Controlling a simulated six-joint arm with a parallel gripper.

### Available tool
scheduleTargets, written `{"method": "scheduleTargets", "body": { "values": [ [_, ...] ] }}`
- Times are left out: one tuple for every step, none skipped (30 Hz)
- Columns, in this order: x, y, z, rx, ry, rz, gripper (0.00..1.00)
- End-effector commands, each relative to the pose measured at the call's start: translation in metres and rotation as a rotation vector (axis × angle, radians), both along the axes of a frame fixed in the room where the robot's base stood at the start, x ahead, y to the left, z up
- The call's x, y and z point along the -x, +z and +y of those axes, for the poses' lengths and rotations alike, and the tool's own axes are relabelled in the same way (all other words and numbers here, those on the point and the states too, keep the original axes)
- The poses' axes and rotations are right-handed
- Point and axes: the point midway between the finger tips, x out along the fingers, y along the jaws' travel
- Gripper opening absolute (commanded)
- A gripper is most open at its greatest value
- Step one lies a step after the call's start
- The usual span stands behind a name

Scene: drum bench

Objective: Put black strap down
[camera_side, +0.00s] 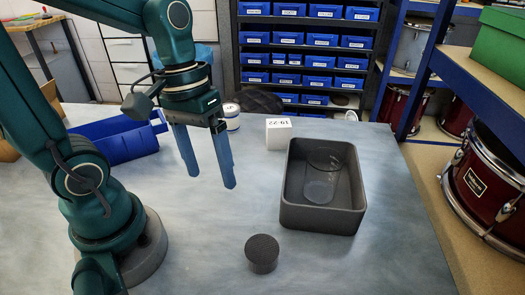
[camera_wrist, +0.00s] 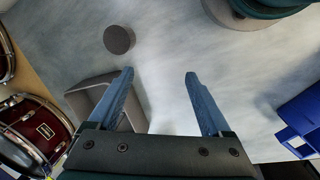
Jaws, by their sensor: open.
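My gripper (camera_side: 211,180) is open above the table, with its two blue fingers pointing down and nothing between them. In the wrist view my gripper (camera_wrist: 159,73) also shows its fingers spread and empty. I see no clear black strap. A dark, rounded object (camera_side: 262,101) lies at the back of the table behind a white round can; I cannot tell whether it is the strap. A short dark grey cylinder (camera_side: 262,254) stands on the table at the front, and it also shows in the wrist view (camera_wrist: 119,39).
A grey open bin (camera_side: 320,219) with a clear round container (camera_side: 320,190) inside stands right of my gripper. A white box (camera_side: 278,134) and the white can (camera_side: 231,117) stand behind. A blue bin (camera_side: 121,143) is at left. The table's middle is clear.

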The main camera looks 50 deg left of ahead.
Motion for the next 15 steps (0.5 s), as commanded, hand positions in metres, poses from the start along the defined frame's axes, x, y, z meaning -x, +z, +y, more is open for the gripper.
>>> {"method": "scheduleTargets", "body": {
  "values": [
    [0.002, 0.007, 0.0, -0.046, -0.056, -0.08, 0.83],
    [0.003, 0.01, 0.0, -0.072, -0.087, -0.125, 0.83],
    [0.004, 0.014, 0.001, -0.105, -0.126, -0.181, 0.83],
    [0.004, 0.017, 0.001, -0.128, -0.153, -0.222, 0.83],
    [0.005, 0.02, 0.002, -0.15, -0.179, -0.26, 0.83],
    [0.006, 0.024, 0.002, -0.176, -0.211, -0.31, 0.83],
    [0.006, 0.026, 0.003, -0.195, -0.231, -0.341, 0.83],
    [0.006, 0.029, 0.003, -0.209, -0.25, -0.373, 0.83],
    [0.007, 0.031, 0.004, -0.228, -0.27, -0.408, 0.83],
    [0.007, 0.033, 0.004, -0.239, -0.283, -0.429, 0.83],
    [0.007, 0.034, 0.004, -0.248, -0.296, -0.449, 0.83],
    [0.007, 0.036, 0.004, -0.26, -0.307, -0.47, 0.83],
    [0.007, 0.037, 0.004, -0.265, -0.314, -0.481, 0.83],
    [0.007, 0.038, 0.004, -0.27, -0.318, -0.49, 0.83],
    [0.007, 0.038, 0.004, -0.273, -0.323, -0.497, 0.83]
  ]
}}
